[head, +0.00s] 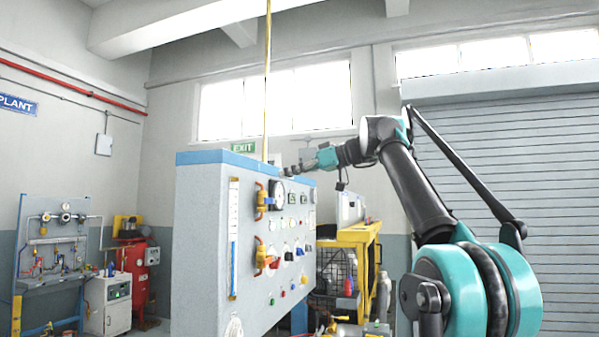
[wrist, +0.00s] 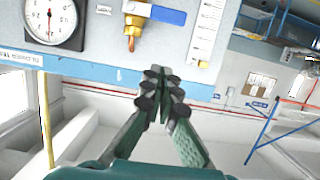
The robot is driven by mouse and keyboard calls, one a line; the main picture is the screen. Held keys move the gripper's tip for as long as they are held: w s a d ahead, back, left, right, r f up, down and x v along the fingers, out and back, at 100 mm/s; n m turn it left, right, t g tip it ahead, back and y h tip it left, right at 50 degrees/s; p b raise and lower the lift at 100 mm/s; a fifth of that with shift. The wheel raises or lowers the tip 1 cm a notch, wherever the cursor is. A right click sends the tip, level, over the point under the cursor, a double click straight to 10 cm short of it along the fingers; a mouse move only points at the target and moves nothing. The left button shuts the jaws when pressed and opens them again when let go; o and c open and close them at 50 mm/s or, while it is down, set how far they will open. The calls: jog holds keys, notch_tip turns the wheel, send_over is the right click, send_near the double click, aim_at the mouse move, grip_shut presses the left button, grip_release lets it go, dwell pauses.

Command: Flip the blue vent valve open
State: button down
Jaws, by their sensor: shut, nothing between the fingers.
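The blue vent valve's lever (wrist: 165,14) shows at the top of the wrist view. It lies across the picture, extending right from a brass valve body (wrist: 130,28), toward a white scale strip. The wrist view appears upside down, with the panel's blue top edge below the valve. My gripper (wrist: 158,88) is shut and empty, apart from the lever, with its tips over the blue edge in that view. In the head view my gripper (head: 290,171) is near the top of the grey panel (head: 205,250). The brass valve (head: 262,198) is there, but its blue lever is not clear.
A round dial gauge (wrist: 52,18) sits beside the valve, and the scale strip (wrist: 204,35) is on the other side. A yellow pole (head: 267,80) rises behind the panel. More knobs and lamps cover the panel face. The space above the panel looks mostly open.

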aim_at(269, 201)
jog(key=w+a+f, duration=0.1)
jog(key=a+f, duration=0.2)
jog(key=f, duration=0.2)
jog(key=shift+w+a, duration=0.15)
jog(key=shift+a, duration=0.15)
